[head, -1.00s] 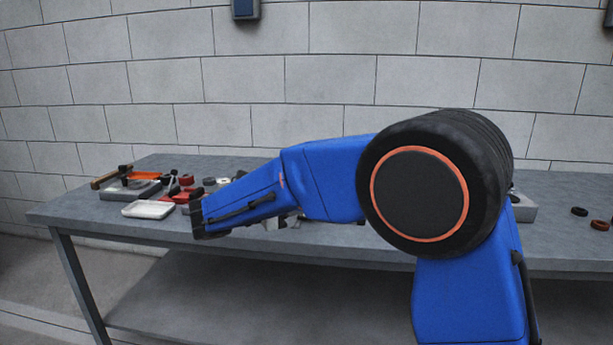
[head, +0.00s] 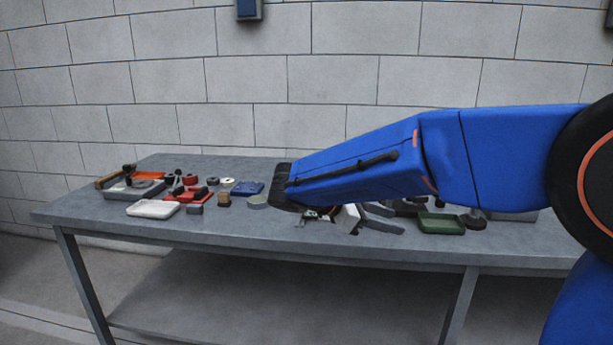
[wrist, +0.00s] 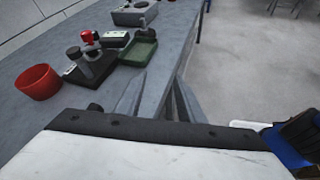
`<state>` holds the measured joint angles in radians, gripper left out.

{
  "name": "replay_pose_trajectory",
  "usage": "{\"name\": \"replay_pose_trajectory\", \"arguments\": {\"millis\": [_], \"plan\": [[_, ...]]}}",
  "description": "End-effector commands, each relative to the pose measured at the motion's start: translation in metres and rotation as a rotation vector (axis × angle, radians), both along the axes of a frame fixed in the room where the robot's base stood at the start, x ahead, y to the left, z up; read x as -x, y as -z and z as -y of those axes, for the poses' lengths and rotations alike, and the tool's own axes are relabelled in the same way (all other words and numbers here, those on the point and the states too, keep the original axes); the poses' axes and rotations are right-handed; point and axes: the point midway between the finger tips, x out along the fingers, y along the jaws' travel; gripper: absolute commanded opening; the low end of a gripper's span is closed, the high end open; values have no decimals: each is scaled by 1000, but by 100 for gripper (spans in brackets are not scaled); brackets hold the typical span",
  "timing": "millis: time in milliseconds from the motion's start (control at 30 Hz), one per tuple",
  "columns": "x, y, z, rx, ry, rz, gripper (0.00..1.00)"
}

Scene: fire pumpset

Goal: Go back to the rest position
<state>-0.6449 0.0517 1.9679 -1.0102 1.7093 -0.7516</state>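My gripper (head: 398,221) is at the end of my blue arm, in front of and over the workbench (head: 260,240), right of the bench's middle. In the wrist view its two grey fingers (wrist: 160,85) show apart, with nothing visible between them. The head view shows the fingers only small, below the arm's wrist. In the wrist view the fingers are over the bench's front edge, with the floor to the right.
A green tray (head: 442,224) lies just right of my gripper; it also shows in the wrist view (wrist: 140,52). A red cup (wrist: 38,82) stands on the bench. A white tray (head: 154,209), red parts (head: 187,195) and a blue block (head: 247,187) lie left. Open floor (wrist: 260,60) lies beyond the edge.

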Motion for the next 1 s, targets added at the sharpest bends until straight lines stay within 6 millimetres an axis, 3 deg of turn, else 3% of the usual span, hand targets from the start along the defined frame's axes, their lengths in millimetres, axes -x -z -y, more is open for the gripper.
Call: {"name": "replay_pose_trajectory", "arguments": {"millis": [33,200,433,700,1000], "plan": [[12,3,19,-58,36,21,35],[52,22,63,-251,154,98,35],[109,50,101,-507,338,229,35],[172,81,119,-796,577,421,35],[228,111,115,-1099,869,671,35]]}}
